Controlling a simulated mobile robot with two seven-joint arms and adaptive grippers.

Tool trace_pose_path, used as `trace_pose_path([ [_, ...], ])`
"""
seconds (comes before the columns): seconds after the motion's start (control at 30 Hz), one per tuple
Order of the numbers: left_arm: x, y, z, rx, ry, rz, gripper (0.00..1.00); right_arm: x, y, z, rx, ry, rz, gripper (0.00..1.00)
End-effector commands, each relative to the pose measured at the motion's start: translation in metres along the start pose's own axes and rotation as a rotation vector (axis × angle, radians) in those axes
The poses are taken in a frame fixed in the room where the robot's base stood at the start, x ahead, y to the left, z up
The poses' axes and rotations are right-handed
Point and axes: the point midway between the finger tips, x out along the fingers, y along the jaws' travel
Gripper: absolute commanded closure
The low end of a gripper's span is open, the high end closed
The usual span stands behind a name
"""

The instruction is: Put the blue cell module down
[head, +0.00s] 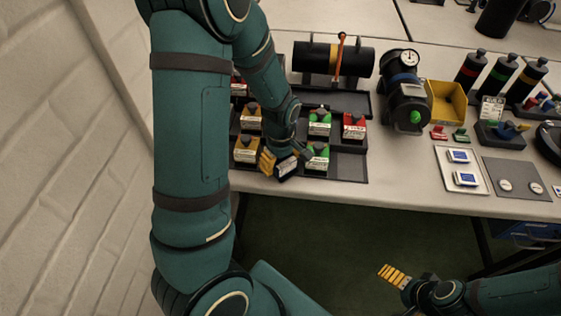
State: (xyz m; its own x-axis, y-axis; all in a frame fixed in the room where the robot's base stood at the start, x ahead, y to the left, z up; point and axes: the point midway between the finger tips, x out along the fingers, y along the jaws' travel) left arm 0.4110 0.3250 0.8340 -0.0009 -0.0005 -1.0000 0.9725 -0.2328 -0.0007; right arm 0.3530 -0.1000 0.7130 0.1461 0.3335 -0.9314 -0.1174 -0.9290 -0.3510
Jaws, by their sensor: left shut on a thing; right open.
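My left gripper (277,163) reaches down over the front of a dark stepped rack (345,170) and is shut on the blue cell module (288,168). The module looks dark blue with a pale label and appears tilted. It sits between a yellow module (246,151) on the left and a green module (317,158) on the right. The fingers hide part of it, and I cannot tell whether its underside touches the rack. My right gripper (396,276) is open and empty, low in front of the table edge.
More modules stand behind: yellow (251,117), green (319,122) and red (354,127). A black cylinder (315,58) and a gauge device (404,95) stand at the back. A yellow bin (444,103) and a pale tray (450,178) lie to the right.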

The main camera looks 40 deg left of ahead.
Motion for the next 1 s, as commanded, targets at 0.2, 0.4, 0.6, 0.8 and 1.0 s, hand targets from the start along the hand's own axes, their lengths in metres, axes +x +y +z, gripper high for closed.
trace_pose_path([
  [0.2, 0.001, 0.001, 0.000, 0.001, 0.001, 0.001, 0.75, 0.001, 0.000, 0.000, 0.000, 0.000, 0.000, 0.00],
  [0.4, 0.002, 0.000, 0.000, 0.001, 0.000, 0.000, 0.00, 0.001, 0.000, 0.000, 0.000, 0.001, 0.000, 0.00],
  [0.6, 0.001, 0.000, 0.000, 0.001, 0.000, 0.000, 0.00, 0.001, 0.000, 0.000, 0.000, 0.001, 0.000, 0.00],
  [0.8, -0.014, 0.001, 0.000, 0.002, 0.001, 0.003, 0.00, -0.006, -0.002, 0.000, 0.000, -0.002, 0.000, 0.00],
  [1.0, -0.055, 0.001, 0.000, 0.001, 0.001, 0.005, 0.00, -0.021, -0.008, 0.002, 0.001, -0.009, -0.001, 0.00],
])
